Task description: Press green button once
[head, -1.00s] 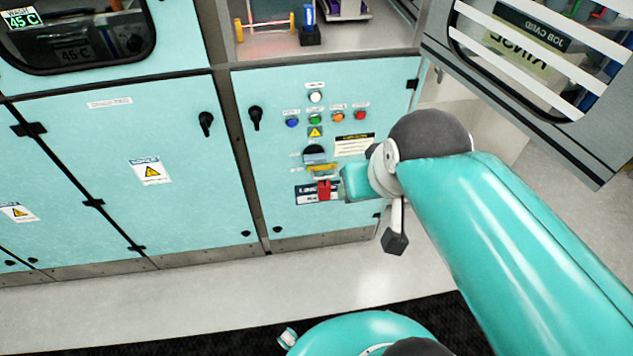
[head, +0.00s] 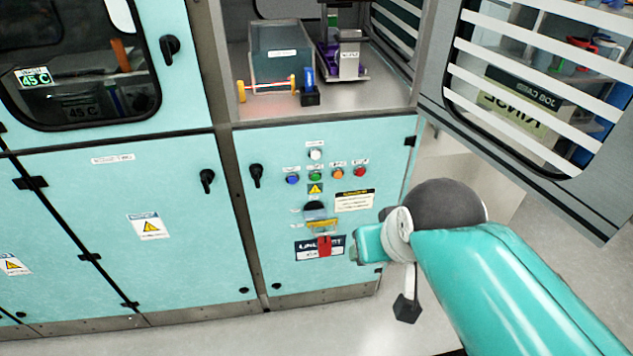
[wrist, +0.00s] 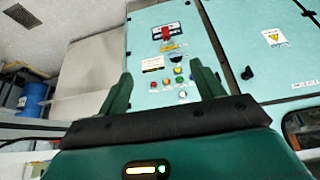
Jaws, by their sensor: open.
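The green button (head: 315,176) is in a row of coloured buttons on the teal cabinet panel, between a blue and an orange one. In the wrist view, which shows the panel upside down, the green button (wrist: 179,80) appears between my fingers, some distance beyond them. My gripper (wrist: 163,84) is open and empty, its two dark green fingers apart. In the head view my arm reaches from the lower right towards the panel's right side. The gripper's fingers cannot be made out there. Nothing touches the button.
Nearby are the blue button (head: 292,179), orange button (head: 337,175), red button (head: 360,172) and white button (head: 316,155). Below are a warning label and a red switch (head: 324,246). A slatted grey door (head: 440,115) hangs open at right. Floor in front is clear.

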